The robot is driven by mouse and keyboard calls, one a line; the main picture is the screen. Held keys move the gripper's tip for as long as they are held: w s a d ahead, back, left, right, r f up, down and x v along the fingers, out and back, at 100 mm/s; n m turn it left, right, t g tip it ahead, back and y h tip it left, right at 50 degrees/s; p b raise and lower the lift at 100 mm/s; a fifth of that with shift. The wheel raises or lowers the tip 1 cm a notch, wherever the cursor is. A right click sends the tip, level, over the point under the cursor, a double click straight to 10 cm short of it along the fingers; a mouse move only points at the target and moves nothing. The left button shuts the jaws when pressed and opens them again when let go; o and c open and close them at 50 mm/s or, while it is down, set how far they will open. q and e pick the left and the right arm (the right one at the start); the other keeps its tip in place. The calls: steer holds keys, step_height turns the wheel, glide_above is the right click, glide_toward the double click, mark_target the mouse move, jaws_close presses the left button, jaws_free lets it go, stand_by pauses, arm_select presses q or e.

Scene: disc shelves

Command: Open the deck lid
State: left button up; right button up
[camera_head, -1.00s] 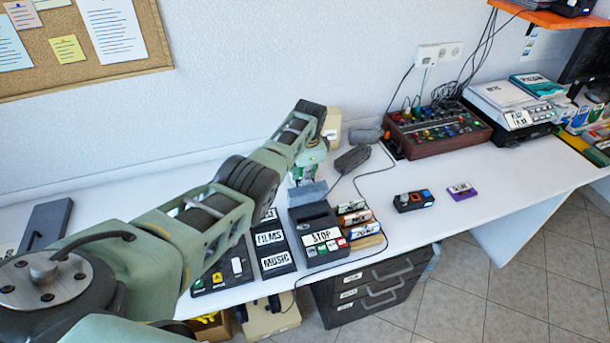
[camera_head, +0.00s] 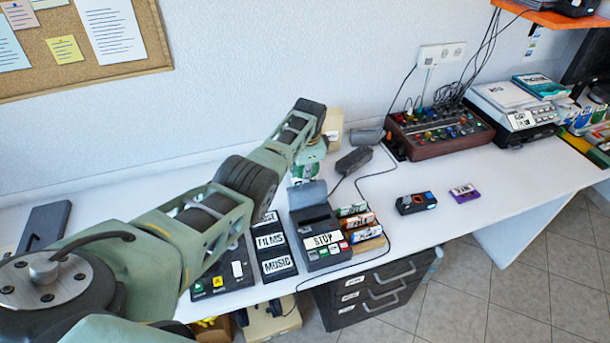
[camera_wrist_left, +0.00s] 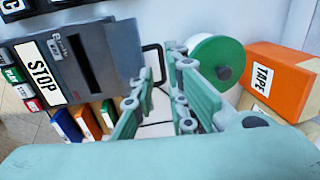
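The dark deck (camera_head: 335,257) with a STOP label stands near the table's front edge. Its grey lid (camera_head: 307,197) shows as a raised, tilted panel at the deck's back end. In the left wrist view the deck (camera_wrist_left: 80,25) is at upper left, with a dark slot in its top. The lid (camera_wrist_left: 122,45) rises at its right side, with a black loop handle (camera_wrist_left: 158,48). My left gripper (camera_head: 308,168) is behind the lid; in the left wrist view its fingers (camera_wrist_left: 165,105) are apart with nothing between them. I cannot tell whether a finger touches the lid. My right gripper is not in view.
Several colored cassette boxes (camera_head: 358,222) stand right of the deck. Panels labelled FILMS and MUSIC (camera_head: 272,240) are at its left. A red-brown mixer (camera_head: 437,143) stands farther back. An orange TAPE box (camera_wrist_left: 278,80) and a green-rimmed roll (camera_wrist_left: 208,62) are near my fingers.

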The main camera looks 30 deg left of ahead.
arm_select(q)
steer(key=shift+s+d+f, duration=0.15)
step_height(320, 180, up, 12)
glide_above(307, 184)
steer(key=shift+s, duration=0.15)
stand_by(0.5)
steer(key=shift+c, duration=0.3)
